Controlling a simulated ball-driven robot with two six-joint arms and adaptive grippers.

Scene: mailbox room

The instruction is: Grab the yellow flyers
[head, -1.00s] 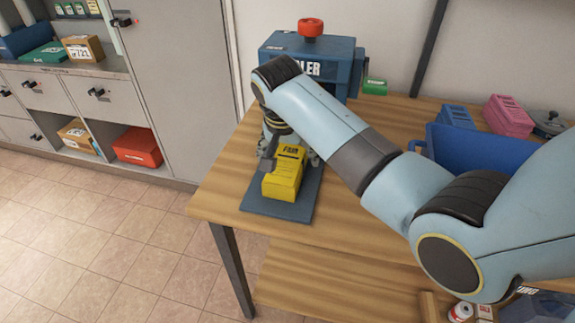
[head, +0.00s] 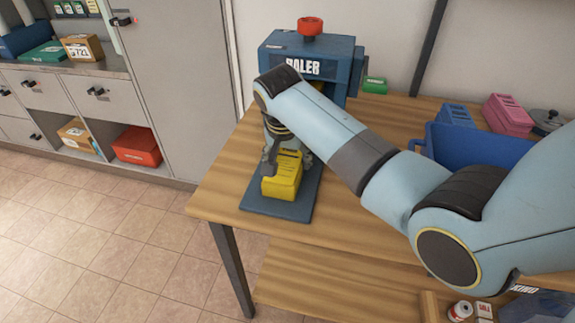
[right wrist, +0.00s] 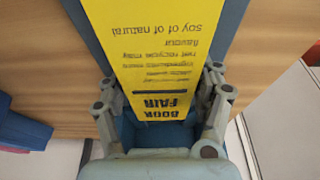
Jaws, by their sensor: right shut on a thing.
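The yellow flyers (head: 284,177) form a block on the blue plate (head: 266,206) in front of the blue baler (head: 310,62). In the right wrist view the yellow flyers (right wrist: 160,55) show "BOOK FAIR" print and run between the two fingers. My right gripper (head: 287,160) is shut on the flyers, one finger on each side; it also shows in the right wrist view (right wrist: 163,108). The gripper and arm hide the flyers' far end. I cannot tell whether the flyers touch the plate. My left gripper is not in view.
A blue bin (head: 465,155) stands on the table (head: 350,215) at the right, with blue and pink blocks (head: 510,115) behind it. A green block (head: 374,85) lies beside the baler. Grey cabinets (head: 180,75) stand at the left.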

